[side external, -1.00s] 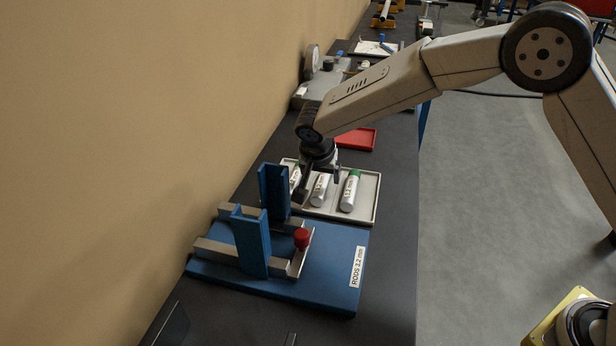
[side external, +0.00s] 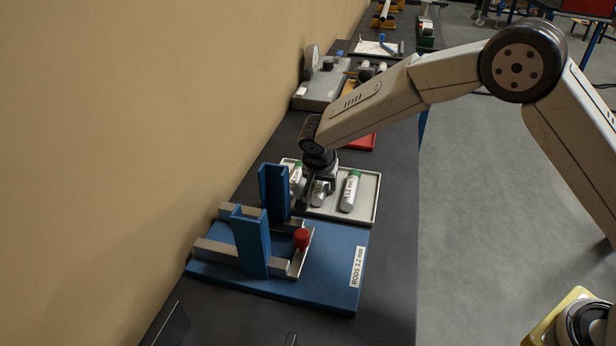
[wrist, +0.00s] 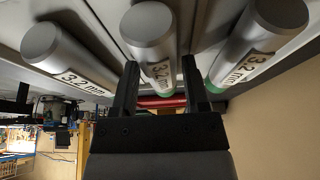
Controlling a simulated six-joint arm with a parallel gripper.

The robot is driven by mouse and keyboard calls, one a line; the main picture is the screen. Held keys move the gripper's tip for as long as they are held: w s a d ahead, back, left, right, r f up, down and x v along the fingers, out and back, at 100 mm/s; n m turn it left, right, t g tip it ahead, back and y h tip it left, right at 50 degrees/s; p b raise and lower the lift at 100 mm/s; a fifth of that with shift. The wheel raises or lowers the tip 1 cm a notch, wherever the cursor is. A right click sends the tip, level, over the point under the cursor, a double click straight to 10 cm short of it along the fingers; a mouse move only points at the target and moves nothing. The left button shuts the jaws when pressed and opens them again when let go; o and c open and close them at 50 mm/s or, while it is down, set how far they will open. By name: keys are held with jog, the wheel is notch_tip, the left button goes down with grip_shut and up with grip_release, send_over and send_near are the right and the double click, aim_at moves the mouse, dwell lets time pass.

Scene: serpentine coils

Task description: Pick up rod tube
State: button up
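Three silver tubes with white labels lie in a pale grey tray (side external: 370,205). The right tube (side external: 350,190) has a green end. In the wrist view, the middle tube (wrist: 149,30) runs between the two fingers of my gripper (wrist: 160,68), with another tube on each side (wrist: 65,55) (wrist: 258,40). The fingers are apart and straddle the middle tube; firm contact is not visible.
A blue fixture (side external: 330,270) labelled "RODS 3.2 mm", with two blue uprights and a red knob (side external: 301,238), stands in front of the tray. A red tray (side external: 361,142) and grey equipment (side external: 322,92) are behind. The wall is close on the left.

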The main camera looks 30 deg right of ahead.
grip_shut()
jog(key=shift+r, duration=0.1)
jog(key=shift+r, duration=0.85)
jog(key=s+d+r, duration=0.2)
jog(key=s+r, duration=0.9)
jog(key=s, duration=0.2)
jog(key=shift+s+d, duration=0.3)
jog(key=shift+s, duration=0.05)
jog(key=shift+r, duration=0.1)
